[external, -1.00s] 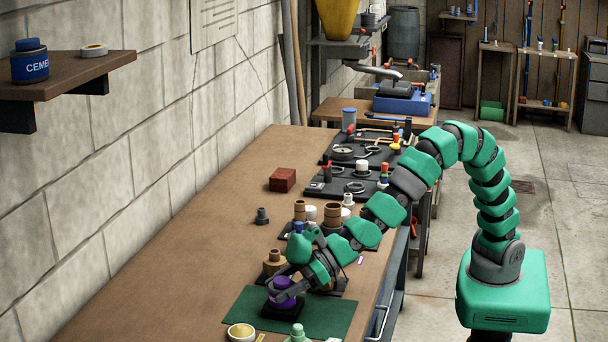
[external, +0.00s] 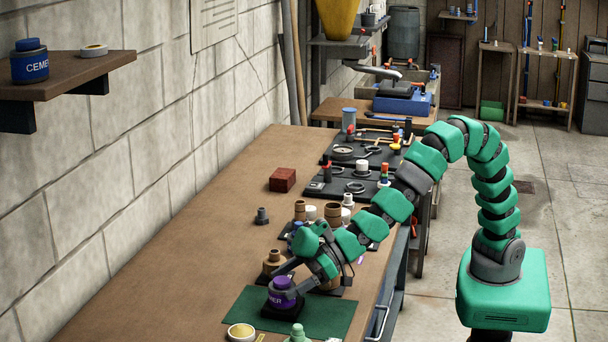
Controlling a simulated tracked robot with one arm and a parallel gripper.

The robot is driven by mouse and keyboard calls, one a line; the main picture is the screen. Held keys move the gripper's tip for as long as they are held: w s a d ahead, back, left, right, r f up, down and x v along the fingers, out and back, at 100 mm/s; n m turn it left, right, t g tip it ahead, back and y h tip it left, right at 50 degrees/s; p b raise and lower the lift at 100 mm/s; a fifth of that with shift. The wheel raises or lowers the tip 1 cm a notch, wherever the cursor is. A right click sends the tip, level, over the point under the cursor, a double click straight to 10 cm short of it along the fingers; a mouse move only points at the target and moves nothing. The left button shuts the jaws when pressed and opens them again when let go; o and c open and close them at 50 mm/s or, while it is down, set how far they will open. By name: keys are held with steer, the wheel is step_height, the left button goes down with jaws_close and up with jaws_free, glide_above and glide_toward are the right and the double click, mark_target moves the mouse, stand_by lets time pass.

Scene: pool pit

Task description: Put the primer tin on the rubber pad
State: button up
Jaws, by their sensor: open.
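The purple primer tin (external: 283,293) stands upright near the front of the bench. It sits on a small black square pad (external: 280,312), which looks like the rubber pad and lies on a green mat (external: 327,316). My gripper (external: 284,279) is just above and behind the tin, with its fingers apart. One finger shows at the tin's upper left and the other at its right. I cannot tell whether either finger still touches the tin. Part of the pad is hidden behind the tin.
A yellow-topped round tin (external: 241,332) and a pale green bottle (external: 298,334) stand at the front edge of view. Brown and white fittings (external: 332,214) crowd behind my gripper. A red brick (external: 282,180) lies farther back. The bench's left side is clear.

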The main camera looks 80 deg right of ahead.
steer(key=p+v, duration=0.1)
steer(key=v, duration=0.9)
steer(key=shift+f, duration=0.1)
steer(key=w+d+r+m+t+h, duration=0.15)
steer(key=w+d+r, duration=0.35)
steer(key=d+r, duration=0.5)
steer(key=w+d+r+m+t+h, duration=0.15)
steer(key=w+d+r, duration=0.25)
steer(key=d+r, duration=0.6)
steer(key=s+d+r+m+t+h, duration=0.1)
steer(key=s+d+r, duration=0.3)
steer(key=d+r, duration=0.6)
steer(key=s+d+r+m+t+h, duration=0.1)
steer(key=s+d+r+m+h, duration=0.2)
steer(key=d+r, duration=0.8)
steer(key=shift+s+d+r+h, duration=0.35)
steer(key=shift+s+d, duration=0.2)
steer(key=shift+d, duration=0.5)
steer(key=shift+p, duration=0.3)
